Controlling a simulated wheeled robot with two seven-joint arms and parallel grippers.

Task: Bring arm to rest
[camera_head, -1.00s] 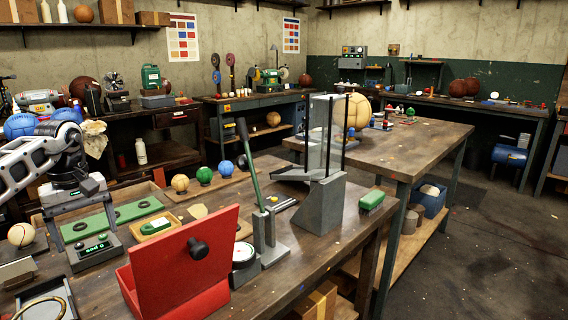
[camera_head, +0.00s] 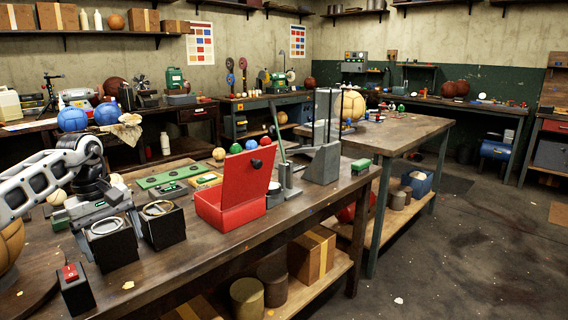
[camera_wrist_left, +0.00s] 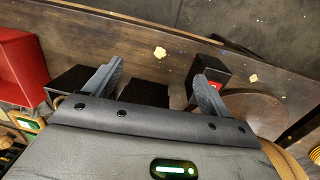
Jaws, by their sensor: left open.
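My left arm comes in from the left in the head view, with its gripper (camera_head: 92,212) low over the near left end of the workbench (camera_head: 190,262). It is beside two black boxes with ring-shaped tops (camera_head: 110,242). The fingertips are partly hidden there. In the left wrist view, the two fingers of my left gripper (camera_wrist_left: 155,75) stand wide apart with nothing held between them. The bench top and dark boxes lie beyond the fingers. My right arm and gripper are not in view.
An open red box (camera_head: 232,212) stands right of the black boxes. A small black box with a red switch (camera_head: 75,290) sits at the near left, by a brown ball (camera_head: 8,245) on a round wooden board. A grey press stand (camera_head: 322,165) is further back.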

